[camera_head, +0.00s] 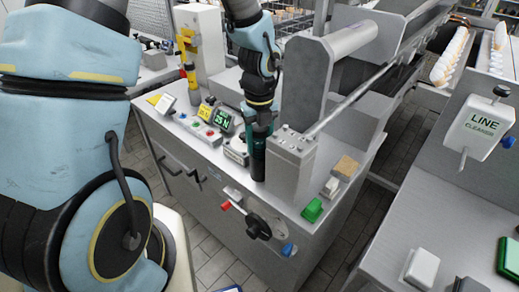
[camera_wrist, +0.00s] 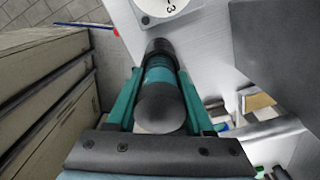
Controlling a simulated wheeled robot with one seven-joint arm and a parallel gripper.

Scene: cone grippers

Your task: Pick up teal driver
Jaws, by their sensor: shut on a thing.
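The teal driver (camera_wrist: 160,105), with a black rounded end and a dark far end, lies between the two teal fingers of my gripper (camera_wrist: 160,72) in the wrist view. The fingers are shut on its sides. In the head view my gripper (camera_head: 259,128) points down at the metal bench top, and the dark teal driver (camera_head: 258,160) shows upright below it, beside a grey metal block. I cannot tell whether the driver's lower end touches the bench.
The grey block (camera_head: 291,165) stands close to the right of my gripper. A white dial (camera_head: 236,151) and a green display (camera_head: 223,119) are to the left. A green block (camera_head: 313,210) lies at the front right. A side bench (camera_head: 440,215) holds a "LINE" sign (camera_head: 482,127).

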